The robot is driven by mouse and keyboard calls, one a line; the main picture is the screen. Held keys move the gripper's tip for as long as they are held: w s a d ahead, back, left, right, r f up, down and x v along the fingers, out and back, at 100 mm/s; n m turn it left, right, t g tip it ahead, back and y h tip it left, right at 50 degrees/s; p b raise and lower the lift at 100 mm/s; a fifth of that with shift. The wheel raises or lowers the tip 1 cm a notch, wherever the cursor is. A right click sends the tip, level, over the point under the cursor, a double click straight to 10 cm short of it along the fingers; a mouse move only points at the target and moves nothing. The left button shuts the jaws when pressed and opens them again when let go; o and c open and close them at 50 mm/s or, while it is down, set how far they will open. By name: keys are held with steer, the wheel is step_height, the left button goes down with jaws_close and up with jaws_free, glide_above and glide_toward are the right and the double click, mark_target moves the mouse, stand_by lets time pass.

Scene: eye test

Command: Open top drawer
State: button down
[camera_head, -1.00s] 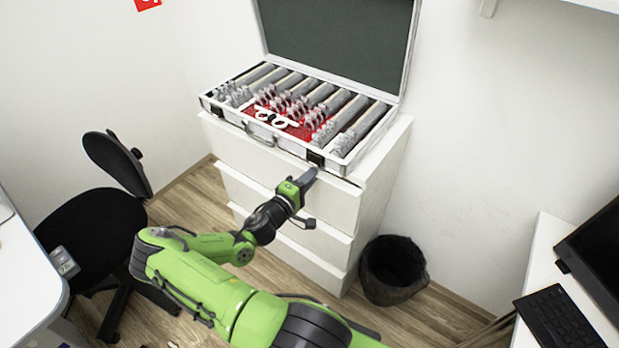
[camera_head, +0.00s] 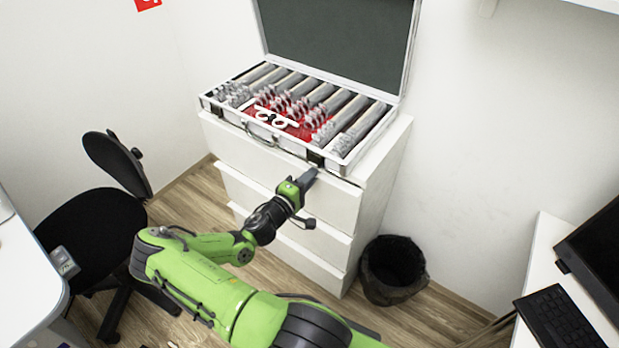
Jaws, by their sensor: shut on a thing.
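The white chest of drawers has three stacked fronts. Its top drawer (camera_head: 245,157) is the uppermost one, right under the open case. I see no clear gap showing it pulled out. My gripper (camera_head: 309,176) is at the upper edge of the top drawer's front, right of its middle, just below the case's right latch. It is shut on the top drawer's edge; the fingertips are small and the exact contact is hard to see. My green arm covers part of the lower drawers.
A black waste bin (camera_head: 392,285) is on the floor to the right. A black chair (camera_head: 85,225) is at left. A desk with a keyboard (camera_head: 560,318) is at right. Some floor before the chest is free.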

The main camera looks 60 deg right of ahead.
steer(key=shift+a, duration=0.15)
steer(key=w+a, duration=0.3)
steer(key=a, duration=1.7)
steer(key=shift+w+a+b, duration=0.15)
steer(key=shift+a+b, duration=0.15)
steer(key=shift+a, duration=0.1)
steer(key=c, duration=1.2)
jaws_free()
steer(key=a, duration=0.5)
steer(key=w+a, duration=0.1)
steer(key=a, duration=0.4)
steer(key=w+a+p, duration=0.1)
steer(key=a, duration=0.4)
steer(key=shift+w+a, duration=0.25)
steer(key=shift+a, duration=0.05)
